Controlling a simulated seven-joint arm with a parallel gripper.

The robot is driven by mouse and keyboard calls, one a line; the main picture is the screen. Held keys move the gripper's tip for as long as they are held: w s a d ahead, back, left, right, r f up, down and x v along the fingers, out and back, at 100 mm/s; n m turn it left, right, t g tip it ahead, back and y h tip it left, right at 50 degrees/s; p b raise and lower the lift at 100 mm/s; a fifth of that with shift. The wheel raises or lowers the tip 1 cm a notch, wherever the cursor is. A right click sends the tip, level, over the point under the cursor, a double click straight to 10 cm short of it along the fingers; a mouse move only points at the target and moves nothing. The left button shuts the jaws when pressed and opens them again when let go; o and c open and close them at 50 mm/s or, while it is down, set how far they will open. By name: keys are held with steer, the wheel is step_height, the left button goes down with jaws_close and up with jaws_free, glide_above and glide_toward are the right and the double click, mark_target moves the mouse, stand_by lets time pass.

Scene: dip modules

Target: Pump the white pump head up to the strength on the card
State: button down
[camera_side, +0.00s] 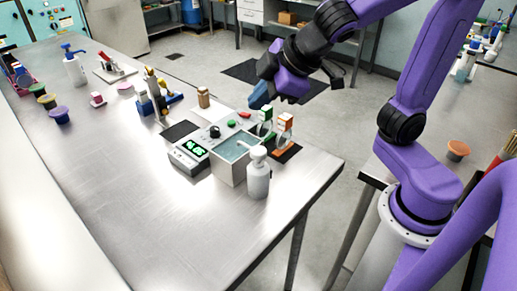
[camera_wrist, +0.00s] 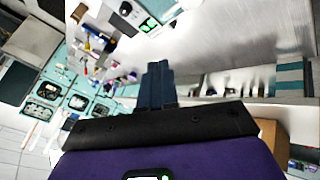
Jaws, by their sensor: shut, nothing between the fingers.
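The white pump bottle (camera_side: 258,182) stands upright at the front corner of a grey-walled basin of water (camera_side: 231,163). Its white pump head (camera_side: 257,153) sits on top, with the spout over the basin's edge. A grey meter box (camera_side: 187,160) with a lit green display stands left of the basin; its display (camera_wrist: 150,24) also shows in the wrist view. My gripper (camera_side: 259,98) is in the air above and behind the basin, apart from the pump. Its blue fingers (camera_wrist: 158,70) are shut together and empty. I cannot make out a card's marking.
Orange-topped stands (camera_side: 285,124) are just right of the basin, near the table edge. A tan cylinder (camera_side: 203,97) and a blue-and-yellow device (camera_side: 164,101) stand behind. Coloured cups (camera_side: 59,114) and a blue-topped bottle (camera_side: 75,70) are far left. The front of the metal table is clear.

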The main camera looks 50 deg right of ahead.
glide_toward(254, 149)
steer(key=shift+w+a+f, duration=0.15)
steer(key=shift+w+f, duration=0.7)
steer(key=shift+w, duration=0.25)
steer(key=shift+w+a+f, duration=0.2)
steer(key=shift+w+f, duration=0.65)
steer(key=shift+w, duration=0.3)
steer(key=shift+f, duration=0.15)
stand_by(0.4)
steer(key=shift+f, duration=0.3)
steer(key=shift+f, duration=0.9)
stand_by(1.0)
stand_by(0.3)
steer(key=shift+r, duration=1.35)
steer(key=shift+r, duration=2.5)
